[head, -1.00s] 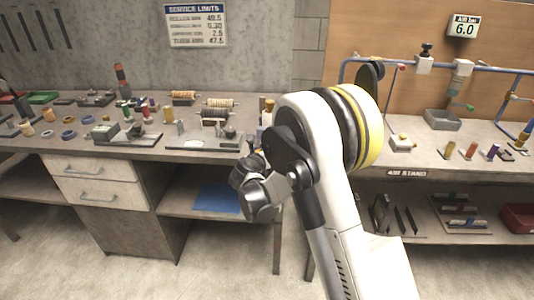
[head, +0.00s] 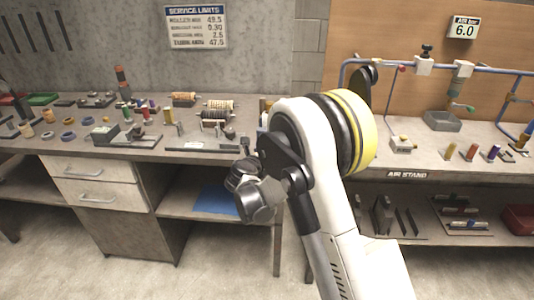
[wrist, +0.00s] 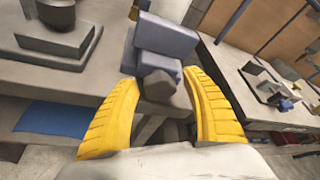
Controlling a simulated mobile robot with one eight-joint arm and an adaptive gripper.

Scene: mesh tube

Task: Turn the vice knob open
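In the wrist view, my gripper (wrist: 160,78) has its two yellow fingers spread apart. A blue-grey blocky fixture (wrist: 165,42), which looks like the vice, stands just beyond and between the fingertips at the bench edge. A darker grey rounded part (wrist: 160,86) lies below it in the gap between the fingers and may be the knob. I cannot tell whether either finger touches it. In the head view, my arm covers much of the bench's right end, and I cannot make out the knob or the fingers clearly there.
The left workbench (head: 70,146) holds rollers, rings and small parts. A grey block on a plate (wrist: 55,38) stands left of the vice in the wrist view. The air stand bench (head: 470,160) is to the right. A blue sheet (head: 216,200) lies on the lower shelf.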

